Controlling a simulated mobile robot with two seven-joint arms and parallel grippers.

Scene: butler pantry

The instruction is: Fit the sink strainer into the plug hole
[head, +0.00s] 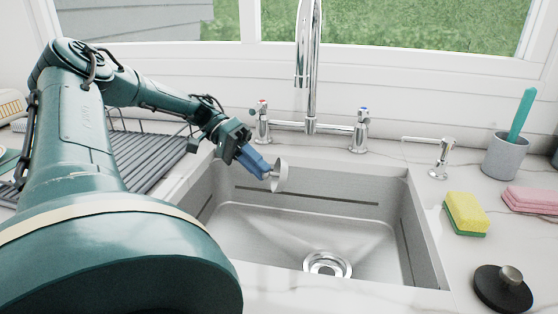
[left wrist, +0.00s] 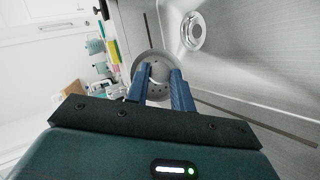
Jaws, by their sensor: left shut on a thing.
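The sink strainer (head: 281,174) is a round metal disc with a rim, held tilted on its edge over the back left part of the sink. My left gripper (head: 265,170) has blue fingers and is shut on the strainer. In the left wrist view the strainer (left wrist: 152,70) sits between the blue fingertips (left wrist: 160,88). The plug hole (head: 327,264) is a round metal ring in the sink floor, lower and to the right of the strainer, well apart from it. It also shows in the left wrist view (left wrist: 194,30). My right gripper is not in view.
The grey sink (head: 350,225) is otherwise empty. A tall tap (head: 311,80) with two handles stands behind it. A drying rack (head: 145,160) is on the left. A sponge (head: 465,214), black round stopper (head: 502,290), pink cloths (head: 530,199) and cup (head: 504,156) are on the right.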

